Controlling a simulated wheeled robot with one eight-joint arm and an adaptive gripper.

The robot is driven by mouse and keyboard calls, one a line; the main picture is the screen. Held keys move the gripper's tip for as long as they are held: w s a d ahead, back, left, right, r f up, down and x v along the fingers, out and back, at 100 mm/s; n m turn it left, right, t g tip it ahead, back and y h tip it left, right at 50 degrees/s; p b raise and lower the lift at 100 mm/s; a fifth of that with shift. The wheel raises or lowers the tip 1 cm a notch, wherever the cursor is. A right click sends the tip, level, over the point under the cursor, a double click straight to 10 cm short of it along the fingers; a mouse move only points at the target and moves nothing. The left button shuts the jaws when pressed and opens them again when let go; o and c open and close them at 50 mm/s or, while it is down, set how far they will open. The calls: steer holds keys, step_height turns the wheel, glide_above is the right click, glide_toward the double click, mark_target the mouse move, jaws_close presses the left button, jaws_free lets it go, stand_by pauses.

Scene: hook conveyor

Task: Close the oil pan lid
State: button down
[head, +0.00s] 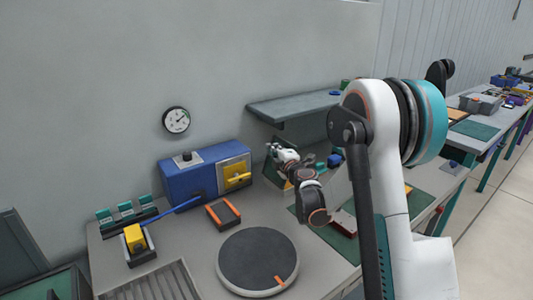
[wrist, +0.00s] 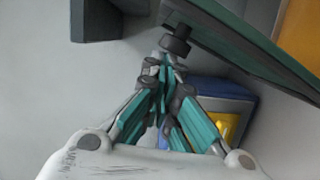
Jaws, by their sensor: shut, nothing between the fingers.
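A dark green tilted panel with a black knob (wrist: 178,40), which looks like the raised oil pan lid (wrist: 250,50), crosses the upper right of the wrist view. In the head view a small tilted panel (head: 273,166) stands beside my gripper, partly hidden by it; the pan itself cannot be made out. My gripper (head: 275,149) is shut and empty, close to the wall behind the bench. In the wrist view its fingertips (wrist: 166,62) are just below the knob; whether they touch it cannot be told.
A blue box (head: 195,172) with a yellow handle (head: 238,177) stands left of my gripper. A round dark plate (head: 258,260) lies on the bench in front. A grey shelf (head: 295,107) juts from the wall above. An orange-edged tray (head: 222,213) sits between.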

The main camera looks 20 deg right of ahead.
mark_target(289, 146)
steer(key=d, duration=0.2)
steer(key=w+d+m, duration=0.1)
steer(key=shift+w+d+f, duration=0.1)
steer(key=shift+d, duration=0.25)
steer(key=d+m, duration=0.2)
steer(key=w+d+m+g, duration=0.1)
steer(key=shift+f, duration=0.4)
steer(key=w+d+f+m, duration=0.1)
steer(key=d+f+m, duration=0.1)
steer(key=d+f+m+g+y+b, duration=0.1)
steer(key=d+f+m, duration=0.1)
steer(key=d+f, duration=0.1)
steer(key=w+d+f+m+y+b, duration=0.1)
steer(key=d+f+m, duration=0.1)
steer(key=d+m, duration=0.1)
steer(key=shift+w+d+f+g, duration=0.2)
steer(key=shift+w+f+g, duration=0.1)
steer(key=shift+w+g, duration=0.1)
steer(key=shift+w+d+f+b, duration=0.1)
steer(key=shift+d+f+b, duration=0.3)
steer(key=shift+f, duration=0.35)
steer(key=s+d+r+p, duration=0.3)
steer(key=s+r, duration=0.3)
steer(key=s, duration=0.3)
steer(key=shift+s+r+p, duration=0.15)
steer(key=shift+r+p, duration=0.05)
steer(key=shift+p, duration=0.5)
